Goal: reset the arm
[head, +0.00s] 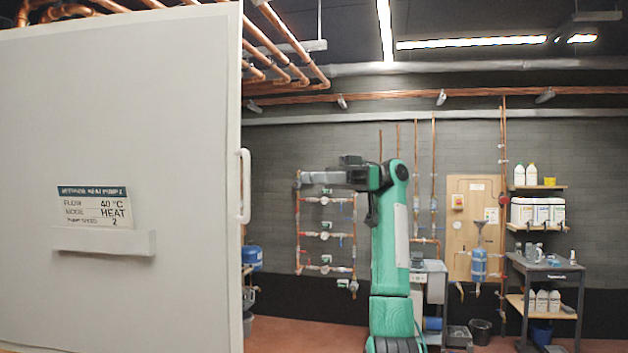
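My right arm, green with dark joints, rises from the bottom middle of the head view and bends over to the left at its top. My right gripper (306,180) is grey, at the end of that bent part. It points left at mid height, in front of the back wall. I see it from the side, so I cannot tell whether its fingers are apart. Nothing clearly shows in it. My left gripper and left arm are not in view.
A large pale panel (120,280) with a white handle (244,186) fills the left side. It carries a label card (95,208) reading HEAT, 40 °C, above a small ledge (105,241). Copper pipes with valves (325,236) line the back wall. A grey cart (545,268) stands right.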

